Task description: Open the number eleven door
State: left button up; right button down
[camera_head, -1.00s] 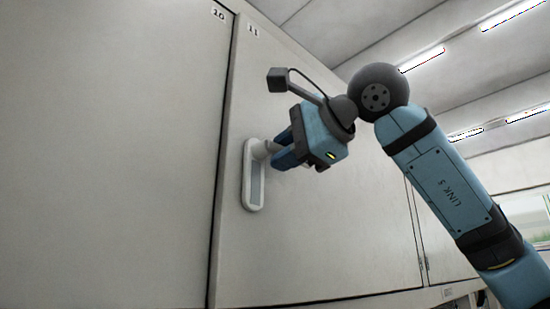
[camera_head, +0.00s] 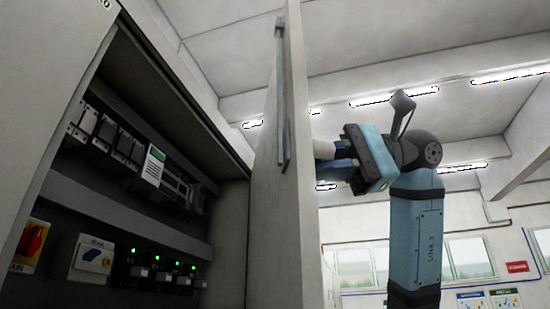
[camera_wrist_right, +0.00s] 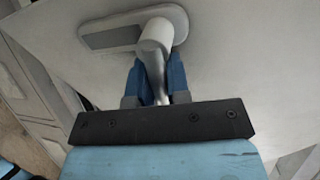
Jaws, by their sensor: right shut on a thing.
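The number eleven door (camera_head: 272,215) stands swung wide open in the head view, seen nearly edge-on. Its "11" label is not visible from here. My right gripper (camera_head: 340,150) is on the door's outer side, shut on the door handle. In the right wrist view, the blue fingers (camera_wrist_right: 158,85) close around the handle's grey-white stem (camera_wrist_right: 155,45), which rises from an oval plate (camera_wrist_right: 110,33) on the door. In the head view the handle is mostly hidden behind the door edge. My left gripper is not in view.
The open cabinet (camera_head: 120,170) shows rows of electrical modules, a red switch (camera_head: 32,240) and several green lights. A vertical rod (camera_head: 281,95) runs along the door's inner side. Windows (camera_head: 415,262) and wall signs are beyond at the right.

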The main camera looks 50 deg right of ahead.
jog(key=shift+s+d+r, duration=0.1)
jog(key=shift+s+d, duration=0.2)
jog(key=shift+d, duration=0.1)
jog(key=c, duration=1.1)
grip_release()
jog(key=shift+a, duration=0.2)
jog(key=shift+s, duration=0.1)
jog(key=v, duration=1.3)
jog(key=shift+s+d+b, duration=0.2)
jog(key=shift+d+b, duration=0.1)
jog(key=shift+r, duration=0.1)
